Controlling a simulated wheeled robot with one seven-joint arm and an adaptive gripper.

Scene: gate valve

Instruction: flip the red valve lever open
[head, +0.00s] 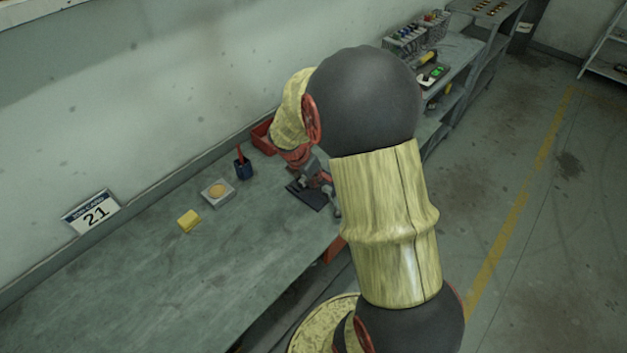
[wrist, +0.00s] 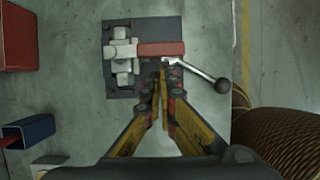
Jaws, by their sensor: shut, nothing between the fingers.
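A valve on a dark square plate (wrist: 145,80) shows in the wrist view, with a grey metal body (wrist: 122,52). A red bar (wrist: 162,48) points right from the body. A thin metal rod with a black ball knob (wrist: 222,86) slants to the lower right from near the bar. My gripper (wrist: 163,66) is shut and empty; its yellow and black fingers meet just below the red bar in the picture, close to the rod's root. Contact cannot be told. In the head view the plate (head: 304,195) is on the bench, partly hidden by my arm.
The bench (head: 150,285) has free room at the front left. A red bin (head: 263,137), a blue cup (head: 243,169), a small box (head: 217,192) and a yellow block (head: 189,221) stand along the wall side. A shelf with tools (head: 433,70) lies beyond.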

